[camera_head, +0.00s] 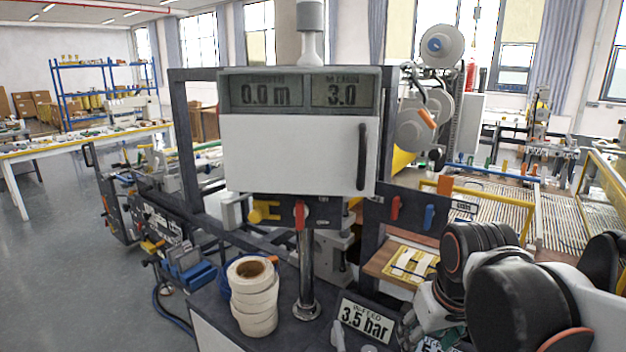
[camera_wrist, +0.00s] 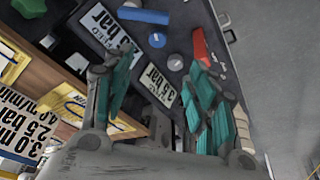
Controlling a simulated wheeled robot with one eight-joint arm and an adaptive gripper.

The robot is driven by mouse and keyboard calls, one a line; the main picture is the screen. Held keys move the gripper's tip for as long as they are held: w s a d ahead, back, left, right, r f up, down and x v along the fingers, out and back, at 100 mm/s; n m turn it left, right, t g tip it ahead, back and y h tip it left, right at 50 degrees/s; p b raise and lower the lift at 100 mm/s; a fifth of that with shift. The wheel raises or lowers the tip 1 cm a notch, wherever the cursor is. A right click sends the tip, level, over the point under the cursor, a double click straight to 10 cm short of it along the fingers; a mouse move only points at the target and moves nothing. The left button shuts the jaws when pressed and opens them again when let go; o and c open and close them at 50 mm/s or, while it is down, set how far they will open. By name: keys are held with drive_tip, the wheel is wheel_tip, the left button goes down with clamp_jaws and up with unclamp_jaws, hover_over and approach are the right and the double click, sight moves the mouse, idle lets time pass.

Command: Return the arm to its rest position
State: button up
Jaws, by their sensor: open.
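My gripper (camera_wrist: 160,110) shows in the wrist view with its two teal-padded fingers spread apart and nothing between them. Beyond the fingers is a dark panel with "bar" signs, a red lever (camera_wrist: 200,48) and a blue handle (camera_wrist: 143,15). In the head view my arm is folded at the lower right, and the gripper's fingertips cannot be made out there. The "3.5 bar" sign (camera_head: 364,319) stands just left of the arm.
A display box (camera_head: 297,155) reading 0.0 m and 3.0 stands in the middle. Stacked white rolls (camera_head: 254,300) sit on the dark bench below it. Red (camera_head: 395,207) and blue (camera_head: 429,217) levers are above the arm. Open floor (camera_head: 60,250) lies at left.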

drive_tip(key=s+m+t, duration=0.1)
drive_tip(key=s+t, duration=0.2)
drive_tip(key=s, duration=0.4)
drive_tip(key=shift+m+t, duration=0.3)
drive_tip(key=shift+s+r, duration=0.1)
idle(1.5)
